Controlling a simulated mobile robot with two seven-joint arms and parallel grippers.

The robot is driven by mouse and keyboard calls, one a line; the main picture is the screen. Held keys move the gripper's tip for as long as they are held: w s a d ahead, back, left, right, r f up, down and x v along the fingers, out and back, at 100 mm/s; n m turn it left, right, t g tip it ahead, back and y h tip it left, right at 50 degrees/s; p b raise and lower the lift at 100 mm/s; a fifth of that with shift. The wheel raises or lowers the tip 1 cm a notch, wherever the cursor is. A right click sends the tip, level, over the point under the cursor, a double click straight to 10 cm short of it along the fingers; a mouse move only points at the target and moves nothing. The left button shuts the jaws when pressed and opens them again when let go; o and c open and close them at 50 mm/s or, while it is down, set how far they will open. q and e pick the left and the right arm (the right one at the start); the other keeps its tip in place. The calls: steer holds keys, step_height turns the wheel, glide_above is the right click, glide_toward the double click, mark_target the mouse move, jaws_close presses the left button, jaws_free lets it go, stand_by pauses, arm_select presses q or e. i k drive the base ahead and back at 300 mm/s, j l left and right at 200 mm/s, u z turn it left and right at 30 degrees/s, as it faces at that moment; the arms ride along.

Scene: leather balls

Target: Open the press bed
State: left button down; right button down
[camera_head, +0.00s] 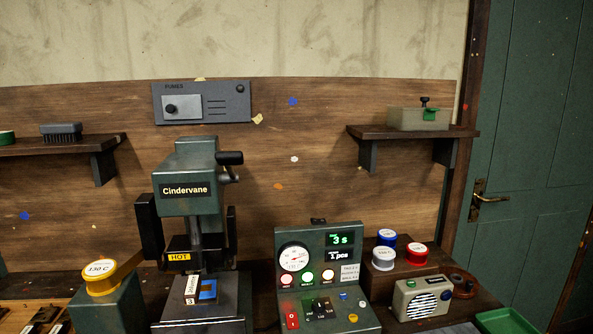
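The green-grey press (185,200) marked "Cindervane" stands left of centre. A black-handled lever (230,158) sticks out at the upper right of its head. Dark upright parts flank its column. A "HOT" label (179,257) sits below the head. The press bed (205,312) is below, with a pale labelled piece and a blue piece (208,291) on it. There is a gap between the head and the bed. I cannot tell whether the bed is open or closed. Neither of my grippers shows in the head view.
A control panel (340,240) with a dial, a "3 s" display and switches stands right of the press. A yellow-topped "130 C" tin (102,278) sits at left. Coloured tins (416,254) and a small radio (422,298) are at right. Shelves (412,132) hang above.

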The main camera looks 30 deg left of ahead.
mark_target(221, 315)
steer(key=u, duration=1.65)
